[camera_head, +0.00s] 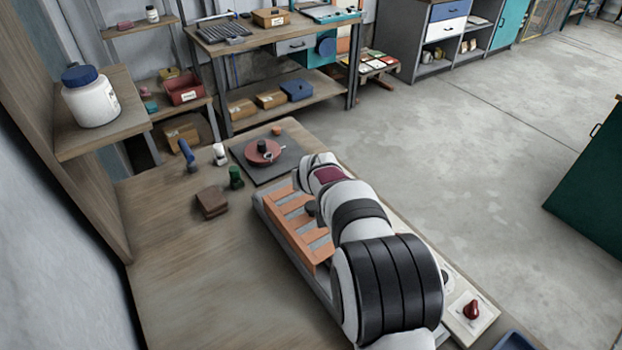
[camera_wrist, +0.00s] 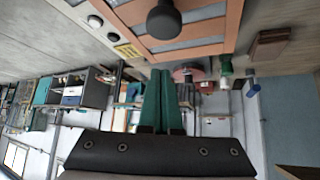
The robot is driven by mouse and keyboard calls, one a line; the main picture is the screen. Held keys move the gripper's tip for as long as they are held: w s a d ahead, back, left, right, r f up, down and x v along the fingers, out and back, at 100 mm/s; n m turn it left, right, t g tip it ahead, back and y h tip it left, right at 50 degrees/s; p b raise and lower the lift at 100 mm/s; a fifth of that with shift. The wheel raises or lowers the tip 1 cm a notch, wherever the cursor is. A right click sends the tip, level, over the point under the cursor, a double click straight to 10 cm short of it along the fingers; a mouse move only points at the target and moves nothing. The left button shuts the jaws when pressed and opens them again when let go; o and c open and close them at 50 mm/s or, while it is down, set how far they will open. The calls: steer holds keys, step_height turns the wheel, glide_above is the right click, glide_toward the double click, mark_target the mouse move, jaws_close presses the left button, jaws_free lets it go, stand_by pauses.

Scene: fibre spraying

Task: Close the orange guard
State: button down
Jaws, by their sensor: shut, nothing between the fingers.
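The orange guard (camera_head: 299,222) is a barred frame over the long grey machine bed (camera_head: 262,212) on the wooden bench, partly behind my arm in the head view. In the wrist view the guard (camera_wrist: 233,25) fills the top, with a dark round knob (camera_wrist: 163,20) on it. The knob (camera_head: 311,209) also shows beside my arm in the head view. My gripper (camera_wrist: 161,73) has its green fingers together and empty, with the tips just below the guard's edge in the wrist picture. I cannot tell whether they touch it. My arm hides the gripper in the head view.
A dark plate with a red disc (camera_head: 262,152) lies beyond the guard. A green bottle (camera_head: 236,178), a white bottle (camera_head: 219,154) and brown blocks (camera_head: 211,202) stand left of it. A red knob on a pale plate (camera_head: 471,308) is at the right. The bench's near left is clear.

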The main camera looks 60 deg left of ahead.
mark_target(310, 195)
steer(key=shift+x, duration=1.05)
steer(key=shift+s+d+f, duration=0.1)
steer(key=shift+s+d, duration=0.2)
steer(key=shift+d, duration=0.3)
steer(key=shift+s+d+f, duration=0.1)
steer(key=shift+s+d, duration=0.15)
steer(key=shift+d, duration=0.3)
steer(key=shift+s+d, duration=0.35)
steer(key=shift+d, duration=0.25)
steer(key=shift+d+f, duration=0.1)
steer(key=shift+d, duration=2.2)
steer(key=shift+a, duration=0.1)
